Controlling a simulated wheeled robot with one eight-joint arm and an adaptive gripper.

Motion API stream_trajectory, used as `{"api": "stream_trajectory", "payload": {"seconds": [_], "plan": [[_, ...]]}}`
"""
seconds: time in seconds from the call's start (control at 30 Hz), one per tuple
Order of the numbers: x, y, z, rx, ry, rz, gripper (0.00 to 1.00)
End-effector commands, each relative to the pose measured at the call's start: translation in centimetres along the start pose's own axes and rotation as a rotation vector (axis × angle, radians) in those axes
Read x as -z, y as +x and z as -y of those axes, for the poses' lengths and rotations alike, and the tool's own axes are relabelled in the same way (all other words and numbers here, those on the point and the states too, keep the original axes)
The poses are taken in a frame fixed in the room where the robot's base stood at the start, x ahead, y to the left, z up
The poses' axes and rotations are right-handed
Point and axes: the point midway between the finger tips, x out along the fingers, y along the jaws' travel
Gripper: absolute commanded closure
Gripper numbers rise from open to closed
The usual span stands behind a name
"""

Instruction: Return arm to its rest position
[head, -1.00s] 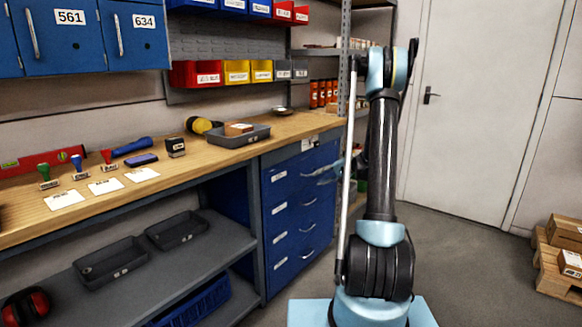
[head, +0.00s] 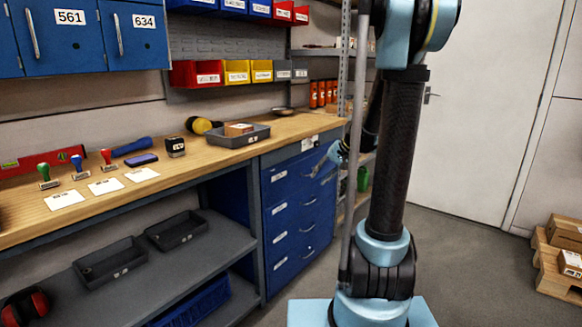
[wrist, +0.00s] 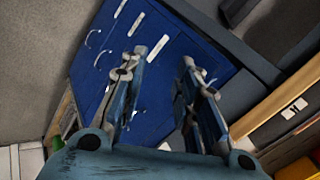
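My gripper (wrist: 166,62) shows in the wrist view with its two fingers apart and nothing between them. In the head view my gripper (head: 325,160) is small and partly hidden behind my upright arm. It hangs in front of the blue drawer cabinet (head: 300,208), apart from the workbench top. The blue drawer cabinet (wrist: 112,52) also shows beyond the fingers in the wrist view.
The wooden workbench (head: 160,170) runs along the left, with stamps, white cards and a grey tray (head: 237,139) on it. Shelving stands behind my arm. A door (head: 470,120) and boxes on a pallet (head: 556,275) are at the right. Floor between is clear.

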Motion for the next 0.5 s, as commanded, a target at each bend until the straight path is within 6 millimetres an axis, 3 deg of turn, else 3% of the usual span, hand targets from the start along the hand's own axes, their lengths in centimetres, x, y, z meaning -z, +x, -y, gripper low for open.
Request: {"api": "stream_trajectory", "payload": {"seconds": [0.5], "plan": [[-12.0, -5.0, -2.1, -0.201, -0.106, 0.045, 0.7]]}}
